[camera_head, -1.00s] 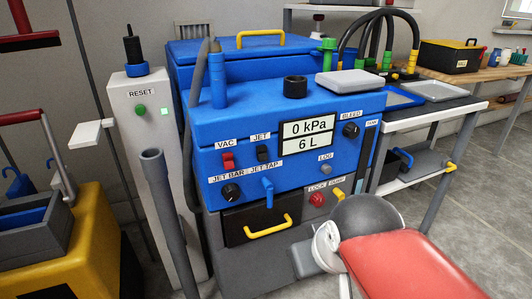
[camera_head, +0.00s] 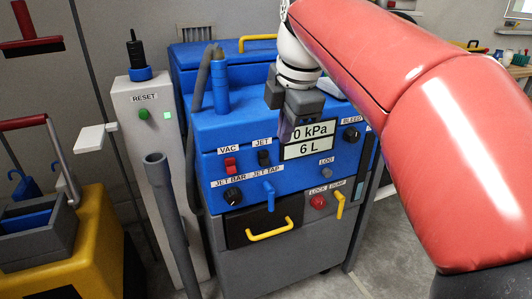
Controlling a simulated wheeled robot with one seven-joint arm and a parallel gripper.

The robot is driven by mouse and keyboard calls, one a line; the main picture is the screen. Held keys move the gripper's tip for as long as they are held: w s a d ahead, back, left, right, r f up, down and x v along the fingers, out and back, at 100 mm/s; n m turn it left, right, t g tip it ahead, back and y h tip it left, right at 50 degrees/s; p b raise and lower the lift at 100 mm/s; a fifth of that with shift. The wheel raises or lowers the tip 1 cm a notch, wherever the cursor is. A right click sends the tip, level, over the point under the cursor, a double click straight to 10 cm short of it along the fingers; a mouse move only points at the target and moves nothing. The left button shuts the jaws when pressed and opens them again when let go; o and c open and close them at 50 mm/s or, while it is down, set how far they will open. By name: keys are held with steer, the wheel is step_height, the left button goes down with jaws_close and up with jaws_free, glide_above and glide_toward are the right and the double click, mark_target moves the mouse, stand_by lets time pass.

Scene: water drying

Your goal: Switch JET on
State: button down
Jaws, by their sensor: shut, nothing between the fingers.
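The JET switch (camera_head: 264,158) is a small black rocker on the front panel of the blue machine (camera_head: 225,127), under a white JET label. To its left is the red VAC switch (camera_head: 230,165). My gripper (camera_head: 288,135) is shut and empty. It points down in front of the panel's upper part, to the right of and above the JET switch, apart from it in the picture. It covers the left edge of the display (camera_head: 308,140), which reads 0 kPa and 6 L.
Below are the JET BAR knob (camera_head: 232,196), blue JET TAP lever (camera_head: 268,190), red LOCK button (camera_head: 318,202) and yellow DUMP lever (camera_head: 339,204). A grey pipe (camera_head: 170,220) stands at the front left, before the RESET post (camera_head: 150,110). My red arm hides the right side.

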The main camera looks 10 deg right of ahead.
stand_by(0.3)
steer(key=w+f, duration=0.2)
steer(key=f, duration=0.1)
steer(key=w+a+f, duration=0.1)
steer(key=w+f, duration=0.1)
steer(key=f, duration=0.2)
steer(key=w+f+b, duration=0.1)
steer(key=w+f, duration=0.1)
steer(key=f, duration=0.1)
steer(key=shift+w+a+f, duration=0.2)
steer(key=shift+w+a, duration=0.05)
steer(key=shift+w, duration=0.15)
